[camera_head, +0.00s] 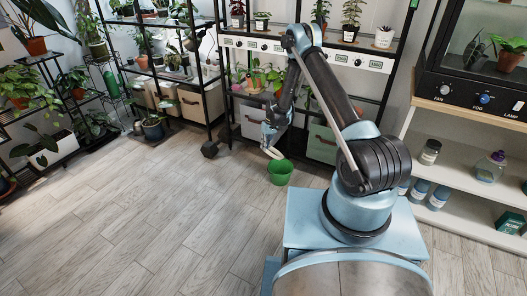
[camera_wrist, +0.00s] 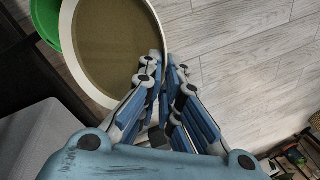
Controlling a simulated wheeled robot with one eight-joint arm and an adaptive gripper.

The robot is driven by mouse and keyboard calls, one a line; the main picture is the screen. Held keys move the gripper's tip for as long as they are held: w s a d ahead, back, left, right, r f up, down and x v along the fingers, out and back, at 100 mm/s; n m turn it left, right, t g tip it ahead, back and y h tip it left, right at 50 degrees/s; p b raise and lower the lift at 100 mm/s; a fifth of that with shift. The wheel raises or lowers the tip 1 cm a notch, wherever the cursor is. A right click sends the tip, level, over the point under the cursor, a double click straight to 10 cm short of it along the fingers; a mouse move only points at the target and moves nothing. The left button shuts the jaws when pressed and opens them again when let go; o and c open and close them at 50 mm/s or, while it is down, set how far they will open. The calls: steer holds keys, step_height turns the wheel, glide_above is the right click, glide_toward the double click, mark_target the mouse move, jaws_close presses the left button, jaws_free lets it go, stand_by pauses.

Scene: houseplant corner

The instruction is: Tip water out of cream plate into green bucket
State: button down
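The cream plate (camera_head: 274,153) is tilted in the head view, just above the rim of the green bucket (camera_head: 280,174). In the wrist view the plate (camera_wrist: 68,45) holds brownish water (camera_wrist: 115,45) across its middle. My gripper (camera_wrist: 167,75) is shut on the plate's right rim there. The bucket (camera_wrist: 45,20) shows only as a green edge behind the plate at the upper left; its inside is hidden in that view. In the head view my gripper (camera_head: 268,142) is small, and its fingers meet the plate's upper left end. Whether water is falling cannot be seen.
A shelf with drawers and a crate (camera_head: 322,144) stands just behind the bucket. A white shelf with bottles (camera_head: 438,197) stands at the right. The wooden floor (camera_head: 150,220) at the left front is clear.

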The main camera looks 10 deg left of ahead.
steer(key=shift+w+d+r+g+y, duration=0.25)
steer(key=shift+w+d+r+y, duration=0.1)
steer(key=shift+r, duration=0.2)
steer(key=shift+w+d+r+g+y, duration=0.2)
steer(key=shift+d+r+g+y, duration=0.1)
steer(key=shift+r, duration=0.2)
steer(key=shift+w+d+r+g+y, duration=0.6)
steer(key=shift+w+d+r+y, duration=0.1)
steer(key=shift+d+y, duration=0.1)
steer(key=shift+w+d+r+g+y, duration=0.55)
steer(key=shift+w+d+r+y, duration=0.1)
steer(key=shift+d, duration=0.15)
stand_by(1.2)
